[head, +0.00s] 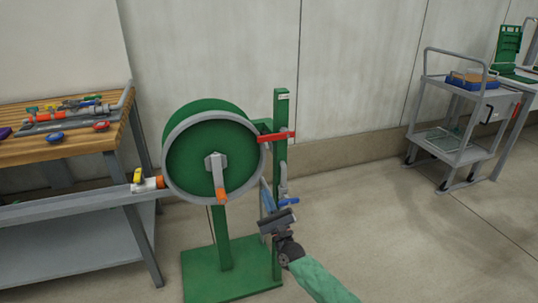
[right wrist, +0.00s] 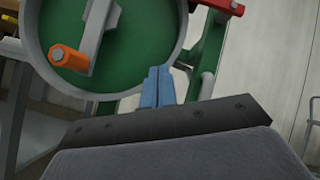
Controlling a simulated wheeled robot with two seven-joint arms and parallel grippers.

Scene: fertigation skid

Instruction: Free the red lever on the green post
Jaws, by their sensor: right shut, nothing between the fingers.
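The red lever (head: 276,136) sits near the top of the green post (head: 281,110), roughly level, beside the green reel drum (head: 212,155). In the right wrist view the red lever (right wrist: 225,6) shows only in part at the top edge, on the green post (right wrist: 212,40). My right gripper (head: 265,184) is below the lever, in front of the post, and apart from the lever. Its blue fingers (right wrist: 157,86) are shut together with nothing between them. The drum's crank has an orange handle (head: 221,196). My left gripper is not in view.
A wooden bench (head: 60,147) with tools and a grey shelf stand at the left. A grey cart (head: 455,147) stands at the right. The floor between is clear.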

